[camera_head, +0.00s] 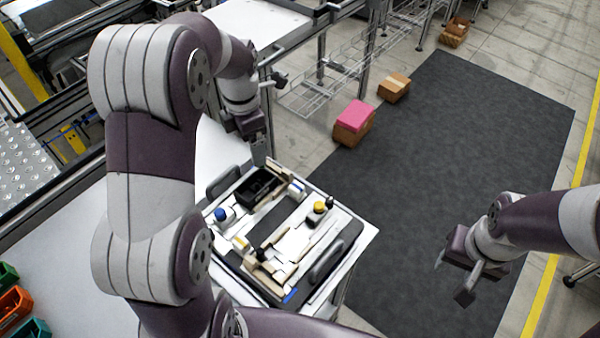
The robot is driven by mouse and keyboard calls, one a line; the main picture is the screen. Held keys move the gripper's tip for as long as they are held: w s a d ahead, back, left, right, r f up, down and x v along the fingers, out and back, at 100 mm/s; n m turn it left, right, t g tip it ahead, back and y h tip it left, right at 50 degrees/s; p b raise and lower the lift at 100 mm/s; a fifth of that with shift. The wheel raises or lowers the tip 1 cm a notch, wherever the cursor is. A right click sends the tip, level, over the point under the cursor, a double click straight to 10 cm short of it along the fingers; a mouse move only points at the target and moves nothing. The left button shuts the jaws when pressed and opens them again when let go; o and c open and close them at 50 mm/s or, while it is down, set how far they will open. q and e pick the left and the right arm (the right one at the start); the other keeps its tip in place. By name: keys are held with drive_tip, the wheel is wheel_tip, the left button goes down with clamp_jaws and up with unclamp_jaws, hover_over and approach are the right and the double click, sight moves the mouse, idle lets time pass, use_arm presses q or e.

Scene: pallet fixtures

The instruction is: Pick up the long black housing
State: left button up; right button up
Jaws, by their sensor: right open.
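A black box-like part (262,189), which looks like the long black housing, lies at the back of the pallet fixture (345,247) on the white table. My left gripper (259,160) points down at the back edge of the pallet, close above and behind the black part. Its fingers show edge-on, so their gap and any contact are hidden. My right gripper (452,277) is open and empty, off to the right of the pallet, over the dark floor mat.
The pallet also carries a blue-topped piece (222,214), a yellow-topped piece (319,208) and pale blocks. Cardboard boxes (394,87), one with a pink top (354,115), stand on the floor behind. Coloured bins (12,305) sit at the lower left. The dark mat (430,160) is clear.

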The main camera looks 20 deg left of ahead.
use_arm(q)
drive_tip(key=f+n, duration=0.1)
drive_tip(key=f, duration=0.1)
drive_tip(key=f+n, duration=0.1)
drive_tip(key=f, duration=0.1)
drive_tip(key=f+n, duration=0.2)
drive_tip(key=f, duration=0.1)
drive_tip(key=shift+s+d+p, duration=0.1)
drive_tip(key=shift+s+p, duration=0.25)
drive_tip(key=shift+s, duration=0.05)
drive_tip(key=p, duration=0.1)
hover_over(257, 191)
wheel_tip(257, 191, down, 5)
drive_tip(key=shift+s+r, duration=0.1)
drive_tip(key=shift+w+f, duration=0.2)
drive_tip(key=shift+f, duration=0.1)
drive_tip(key=shift+s+r, duration=0.1)
drive_tip(key=c, duration=1.2)
use_arm(e)
drive_tip(key=shift+s+r+n, duration=0.2)
drive_tip(key=shift+r+n, duration=0.75)
drive_tip(key=shift+n, duration=0.05)
